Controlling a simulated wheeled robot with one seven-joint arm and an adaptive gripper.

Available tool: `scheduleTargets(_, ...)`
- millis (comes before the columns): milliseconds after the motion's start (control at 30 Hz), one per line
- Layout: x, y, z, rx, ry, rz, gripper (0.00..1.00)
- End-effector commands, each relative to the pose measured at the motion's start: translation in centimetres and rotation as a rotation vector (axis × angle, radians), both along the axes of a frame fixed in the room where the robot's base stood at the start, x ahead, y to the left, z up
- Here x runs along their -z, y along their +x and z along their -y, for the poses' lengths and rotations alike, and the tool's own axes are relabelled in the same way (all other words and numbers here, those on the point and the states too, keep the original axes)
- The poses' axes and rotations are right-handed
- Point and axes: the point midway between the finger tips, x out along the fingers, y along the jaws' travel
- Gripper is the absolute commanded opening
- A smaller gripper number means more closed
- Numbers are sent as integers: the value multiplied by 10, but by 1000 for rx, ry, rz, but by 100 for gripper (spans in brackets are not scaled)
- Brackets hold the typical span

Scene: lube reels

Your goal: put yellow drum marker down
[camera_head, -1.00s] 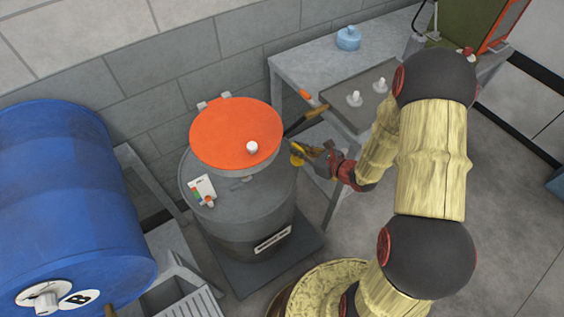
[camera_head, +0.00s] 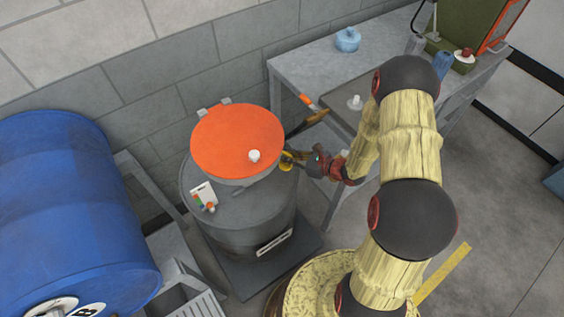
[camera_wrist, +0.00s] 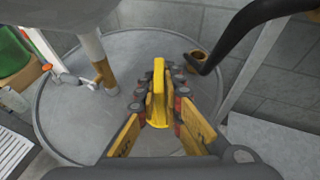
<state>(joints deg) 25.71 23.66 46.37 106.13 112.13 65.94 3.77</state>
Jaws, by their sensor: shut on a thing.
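The yellow drum marker (camera_wrist: 158,90) stands upright between the fingers of my gripper (camera_wrist: 160,98) in the wrist view. My gripper is shut on it. In the head view the marker (camera_head: 286,160) shows as a small yellow patch at the right edge of the grey drum (camera_head: 240,221), with my gripper (camera_head: 294,161) just right of it, below the orange lid. The grey drum top (camera_wrist: 85,128) lies beneath the marker in the wrist view; I cannot tell whether the marker touches it.
An orange round lid (camera_head: 235,140) with a white knob overhangs the drum. A white tag (camera_head: 202,194) is on the drum top. A dark curved handle (camera_wrist: 240,30) and a brass fitting (camera_wrist: 104,76) flank my gripper. A blue drum (camera_head: 70,205) lies left; a workbench (camera_head: 310,75) stands behind.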

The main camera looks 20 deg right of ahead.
Motion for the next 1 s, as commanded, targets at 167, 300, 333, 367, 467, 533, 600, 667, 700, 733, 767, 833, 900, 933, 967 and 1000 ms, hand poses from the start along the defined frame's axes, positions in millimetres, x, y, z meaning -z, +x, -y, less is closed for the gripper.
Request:
scheduleTargets(167,25,20,-4,-1,0,1,0)
scheduleTargets(300,30,26,-4,1,-1,2,0)
scheduleTargets(333,31,27,-4,1,-1,2,0)
scheduleTargets(367,33,28,-4,1,-1,2,0)
scheduleTargets(467,42,34,-6,0,0,1,0)
scheduleTargets(533,55,33,-6,0,1,-1,0)
scheduleTargets(600,65,33,-6,0,0,-1,0)
scheduleTargets(667,70,33,-6,1,0,0,0)
scheduleTargets(700,72,33,-6,1,-1,1,0)
scheduleTargets(733,71,33,-5,1,-1,1,0)
scheduleTargets(767,71,33,-5,0,-1,2,0)
scheduleTargets(833,70,33,-5,0,-1,2,0)
scheduleTargets(900,69,33,-5,0,-1,2,0)
scheduleTargets(933,70,33,-5,1,0,2,0)
scheduleTargets(967,70,33,-5,1,0,2,0)
scheduleTargets(1000,72,33,-5,1,0,2,0)
